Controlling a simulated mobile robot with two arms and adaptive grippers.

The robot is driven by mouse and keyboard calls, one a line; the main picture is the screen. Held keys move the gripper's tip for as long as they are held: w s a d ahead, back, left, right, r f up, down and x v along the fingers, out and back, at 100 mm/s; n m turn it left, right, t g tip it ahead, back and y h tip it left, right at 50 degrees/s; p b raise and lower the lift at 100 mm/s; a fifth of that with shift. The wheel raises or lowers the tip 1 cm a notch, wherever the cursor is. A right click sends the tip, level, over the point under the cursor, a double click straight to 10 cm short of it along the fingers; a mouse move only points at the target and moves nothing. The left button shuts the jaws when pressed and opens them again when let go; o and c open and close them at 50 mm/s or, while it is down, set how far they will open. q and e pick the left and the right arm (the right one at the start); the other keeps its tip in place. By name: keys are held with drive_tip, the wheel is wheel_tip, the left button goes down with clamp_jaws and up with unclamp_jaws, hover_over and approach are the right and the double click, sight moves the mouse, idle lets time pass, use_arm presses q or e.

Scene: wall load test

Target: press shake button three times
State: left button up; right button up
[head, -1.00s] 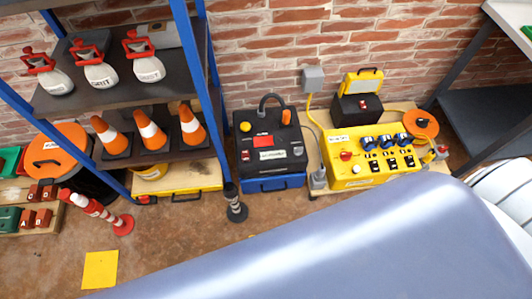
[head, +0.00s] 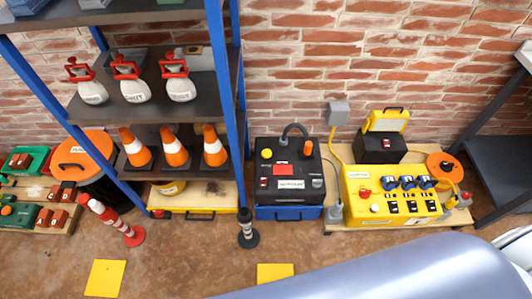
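No button can be read as the shake button; the labels are too small. A black control box (head: 317,170) on a blue base stands on the floor by the wall, with a yellow knob (head: 266,154), a red patch (head: 282,168) and a white label (head: 291,184) on top. Right of it, a yellow control box (head: 353,213) carries a red knob (head: 364,192), a white round button (head: 375,208), blue sockets (head: 408,182) and several black switches. Neither gripper is in view.
A black-and-grey post (head: 247,230) stands before the black box. A grey table (head: 508,150) is at right. Floor with yellow squares (head: 105,278) is open in front. A large grey-blue surface covers the lower right.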

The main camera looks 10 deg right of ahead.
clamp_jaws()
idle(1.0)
